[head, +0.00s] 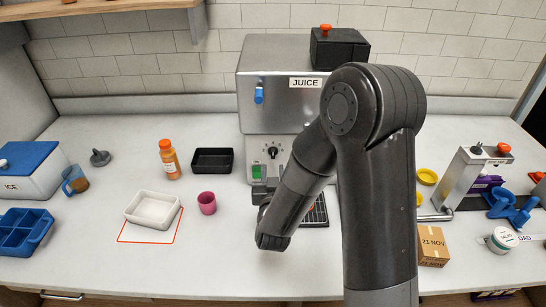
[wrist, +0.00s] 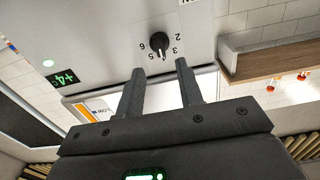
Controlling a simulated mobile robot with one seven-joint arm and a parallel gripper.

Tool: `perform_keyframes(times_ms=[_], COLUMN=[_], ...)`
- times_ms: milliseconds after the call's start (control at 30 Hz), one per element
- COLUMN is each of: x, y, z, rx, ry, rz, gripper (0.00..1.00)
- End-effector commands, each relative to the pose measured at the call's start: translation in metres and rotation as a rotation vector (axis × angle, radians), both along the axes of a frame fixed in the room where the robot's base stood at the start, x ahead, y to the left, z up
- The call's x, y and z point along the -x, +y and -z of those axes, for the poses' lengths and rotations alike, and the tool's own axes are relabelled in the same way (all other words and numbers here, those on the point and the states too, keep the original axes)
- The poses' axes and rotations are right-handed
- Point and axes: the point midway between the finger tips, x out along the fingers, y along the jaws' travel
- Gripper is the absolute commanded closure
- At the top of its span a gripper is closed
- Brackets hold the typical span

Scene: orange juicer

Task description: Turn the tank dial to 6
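The tank dial in the wrist view (wrist: 160,44) is a black knob on a light panel, ringed by numbers; 2, 3, 5 and 6 can be read. Its narrow end points down in the picture, between the 3 and the 5. A green display (wrist: 63,77) on that panel reads about +4. My gripper (wrist: 166,75) is open and empty, its two fingers apart and short of the knob. In the head view a black dial (head: 272,152) shows on the front of the steel juicer (head: 283,85); I cannot tell if it is the same one. My fingers are hidden there.
A pink cup (head: 207,203), a black tray (head: 212,161) and an orange bottle (head: 170,159) stand left of the juicer. A cardboard box (head: 432,246) is to the right. The wrist view shows a wooden shelf (wrist: 275,48) at the right.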

Motion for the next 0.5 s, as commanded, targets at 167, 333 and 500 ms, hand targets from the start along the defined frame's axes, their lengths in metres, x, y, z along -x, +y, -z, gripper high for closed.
perform_keyframes(times_ms=[167,333,500], x=[-0.036,-0.06,-0.071], y=[-0.001,0.0,0.0], z=[0.0,0.0,0.0], rx=[-0.002,-0.002,-0.001], ry=[-0.001,-0.001,0.001], rz=[0.003,0.001,0.0], gripper=[0.66,0.66,0.66])
